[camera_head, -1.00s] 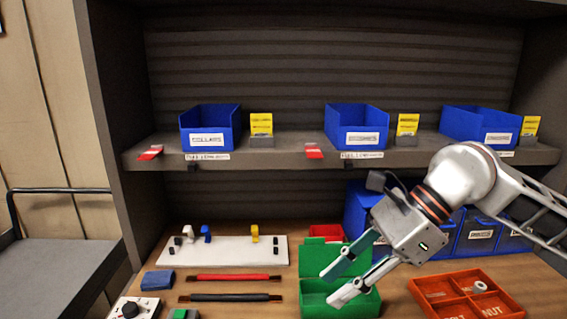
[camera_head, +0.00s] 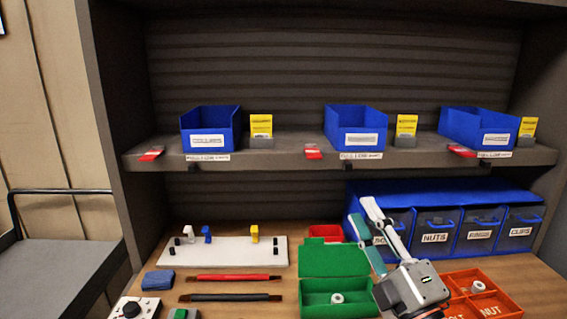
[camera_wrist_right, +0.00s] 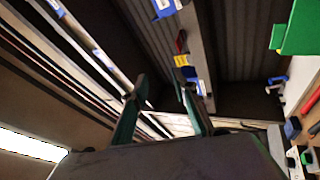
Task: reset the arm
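My right gripper (camera_head: 364,208) is at the lower right of the head view. Its fingers point up and to the left, in front of the blue drawer unit (camera_head: 430,190). In the right wrist view its two fingers (camera_wrist_right: 163,84) stand apart with nothing between them, so it is open and empty. The green box (camera_head: 333,262) is just left of the gripper, with its lid up and a small white ring (camera_head: 337,297) inside. My left gripper is in neither view.
An orange divided tray (camera_head: 505,298) holding a white ring (camera_head: 478,287) is right of the gripper. Blue bins (camera_head: 355,130) stand on the shelf (camera_head: 285,152) above. A white board with pegs (camera_head: 232,252) and red and black rods (camera_head: 233,278) lie left on the bench.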

